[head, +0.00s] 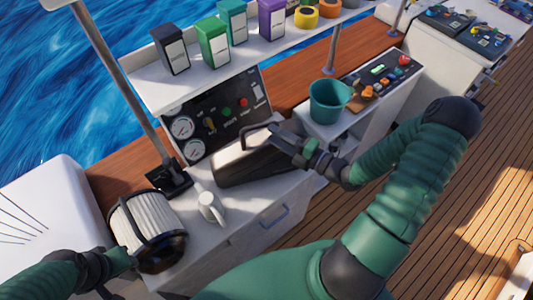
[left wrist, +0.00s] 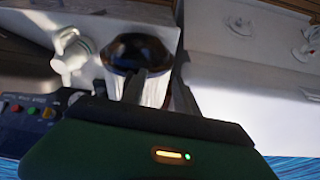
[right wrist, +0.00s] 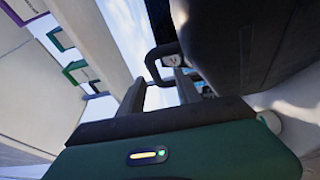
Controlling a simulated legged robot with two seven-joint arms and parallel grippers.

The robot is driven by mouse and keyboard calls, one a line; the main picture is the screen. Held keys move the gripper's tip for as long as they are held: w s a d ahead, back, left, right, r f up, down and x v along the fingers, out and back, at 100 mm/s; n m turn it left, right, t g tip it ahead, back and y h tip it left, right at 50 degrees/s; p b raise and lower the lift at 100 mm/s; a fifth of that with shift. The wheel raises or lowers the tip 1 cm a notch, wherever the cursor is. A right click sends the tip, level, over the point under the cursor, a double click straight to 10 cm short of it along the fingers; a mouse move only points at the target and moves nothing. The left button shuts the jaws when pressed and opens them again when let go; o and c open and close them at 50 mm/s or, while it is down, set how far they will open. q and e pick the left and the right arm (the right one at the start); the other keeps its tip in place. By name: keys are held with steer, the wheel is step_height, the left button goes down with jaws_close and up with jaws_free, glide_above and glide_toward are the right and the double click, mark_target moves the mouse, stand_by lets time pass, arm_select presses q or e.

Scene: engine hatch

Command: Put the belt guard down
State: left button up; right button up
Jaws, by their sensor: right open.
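The belt guard (head: 240,165), a long dark cover with a pale band and a black handle, lies on the white counter below the gauge panel. My right gripper (head: 283,142) is at its right end. In the right wrist view the guard's dark body (right wrist: 240,45) fills the upper right, and its handle (right wrist: 152,62) shows just beyond the open fingers (right wrist: 160,85). Whether the fingers touch the handle is unclear. My left gripper (head: 128,260) is low at the left beside a white pleated filter; its fingers (left wrist: 160,85) look apart in the left wrist view, in front of the filter.
The pleated filter (head: 140,220) with a dark base and a white jug-like part (head: 208,203) stand on the counter left of the guard. A teal bucket (head: 328,102) stands to the right. A post (head: 120,85) rises behind the counter.

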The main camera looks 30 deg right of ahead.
mark_target(255, 127)
steer(key=w+a+p, duration=0.1)
steer(key=w, duration=0.1)
steer(key=w+a+r, duration=0.1)
steer(key=a, duration=0.1)
steer(key=w+a+p, duration=0.1)
steer(key=w, duration=0.1)
steer(key=shift+w+a+r+p, duration=0.2)
steer(key=shift+w+r+p, duration=0.05)
steer(key=shift+w+p, duration=0.1)
steer(key=shift+w+d+f, duration=0.1)
steer(key=shift+d+f, duration=0.05)
steer(key=shift+f, duration=0.05)
steer(key=shift+w+d+f, duration=0.1)
steer(key=shift+d+f, duration=0.05)
steer(key=shift+d, duration=0.55)
steer(key=shift+c, duration=1.4)
steer(key=shift+a, duration=0.2)
steer(key=c, duration=0.5)
steer(key=shift+a, duration=0.15)
jaws_close()
steer(key=shift+a, duration=0.25)
arm_select(q)
steer(key=a+r, duration=0.1)
steer(key=r, duration=0.1)
steer(key=shift+a+r, duration=0.3)
steer(key=shift+a, duration=0.05)
arm_select(e)
steer(key=shift+d, duration=0.2)
